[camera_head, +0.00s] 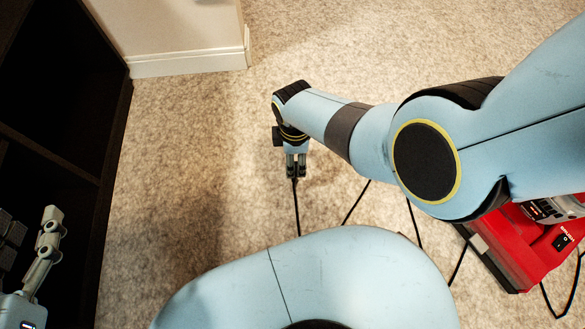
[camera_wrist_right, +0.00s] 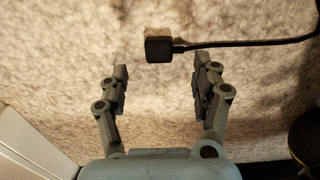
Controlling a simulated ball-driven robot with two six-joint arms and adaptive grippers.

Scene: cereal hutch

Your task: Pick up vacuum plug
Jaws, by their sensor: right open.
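The vacuum plug (camera_wrist_right: 158,49), a small black block on a black cord, shows on the carpet in the right wrist view. My right gripper (camera_wrist_right: 160,72) is open and empty, with one finger on each side of the picture and the plug just beyond the gap between the fingertips. In the head view my right gripper (camera_head: 296,172) points down over the carpet where the cord (camera_head: 297,212) ends; the plug itself is hard to make out there. The red vacuum (camera_head: 530,245) is at the right, partly hidden by my arm. My left gripper (camera_head: 40,255) is at the lower left, partly cut off.
A dark shelf unit (camera_head: 115,130) stands along the left. A white wall base (camera_head: 190,63) is at the upper left. Beige carpet (camera_head: 190,150) is open between the shelf and my right gripper. More black cord lies across the floor toward the vacuum.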

